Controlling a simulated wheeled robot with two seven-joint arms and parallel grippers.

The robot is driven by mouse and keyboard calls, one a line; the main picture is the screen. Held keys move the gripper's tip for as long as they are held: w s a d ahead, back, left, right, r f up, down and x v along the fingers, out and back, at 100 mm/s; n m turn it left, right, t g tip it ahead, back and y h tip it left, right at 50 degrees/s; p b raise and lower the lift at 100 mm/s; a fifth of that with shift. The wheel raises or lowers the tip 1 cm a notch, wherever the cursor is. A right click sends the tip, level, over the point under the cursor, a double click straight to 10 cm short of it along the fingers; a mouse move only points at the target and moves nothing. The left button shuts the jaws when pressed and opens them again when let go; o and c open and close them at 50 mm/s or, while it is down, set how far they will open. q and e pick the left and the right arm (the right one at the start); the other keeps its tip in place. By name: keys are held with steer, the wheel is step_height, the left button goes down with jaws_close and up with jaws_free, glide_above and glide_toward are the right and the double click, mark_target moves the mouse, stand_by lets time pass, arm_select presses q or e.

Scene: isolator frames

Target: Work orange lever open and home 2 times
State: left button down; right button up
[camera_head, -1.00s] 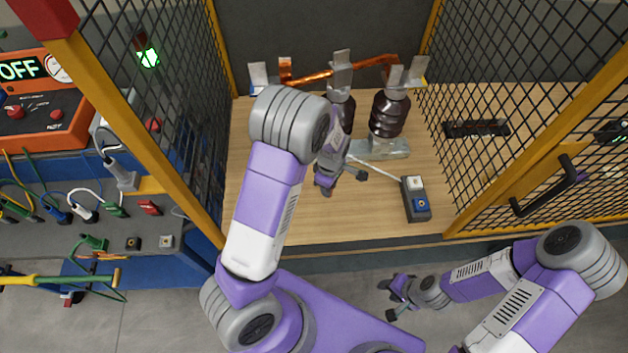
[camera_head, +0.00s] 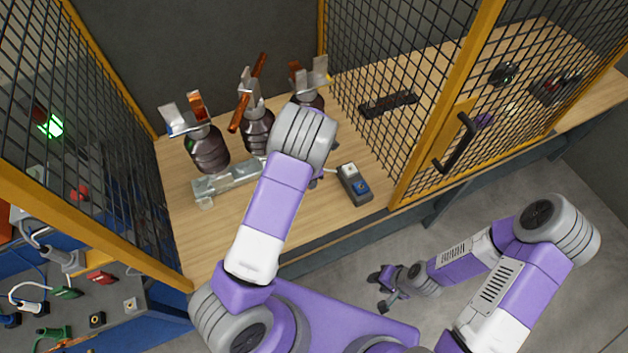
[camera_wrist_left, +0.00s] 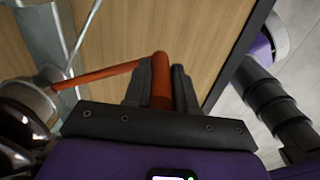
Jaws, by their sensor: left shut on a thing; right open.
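The orange lever (camera_wrist_left: 105,73) shows in the left wrist view. It runs from metal parts at the left to an upright orange grip between the jaws. My left gripper (camera_wrist_left: 160,85) is shut on that grip. In the head view my left arm's wrist hides the lever and most of this gripper. The switch has three dark ribbed insulators (camera_head: 207,148) with metal clips on top. A copper bar (camera_head: 248,95) on the middle one points across the line of the outer clips. My right gripper (camera_head: 385,290) is open and empty, over the floor in front of the bench.
A small control box (camera_head: 354,184) with a white and a blue button stands on the wooden bench, right of my left wrist. Yellow-framed mesh panels (camera_head: 400,60) stand at both sides. The right one has a black handle (camera_head: 455,143).

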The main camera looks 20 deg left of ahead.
arm_select(q)
steer(key=shift+w+d, duration=0.1)
stand_by(0.3)
steer(key=c, duration=0.9)
jaws_free()
steer(key=shift+r, duration=0.1)
step_height(320, 180, up, 7)
steer(key=shift+r+p, duration=0.15)
steer(key=shift+p, duration=0.45)
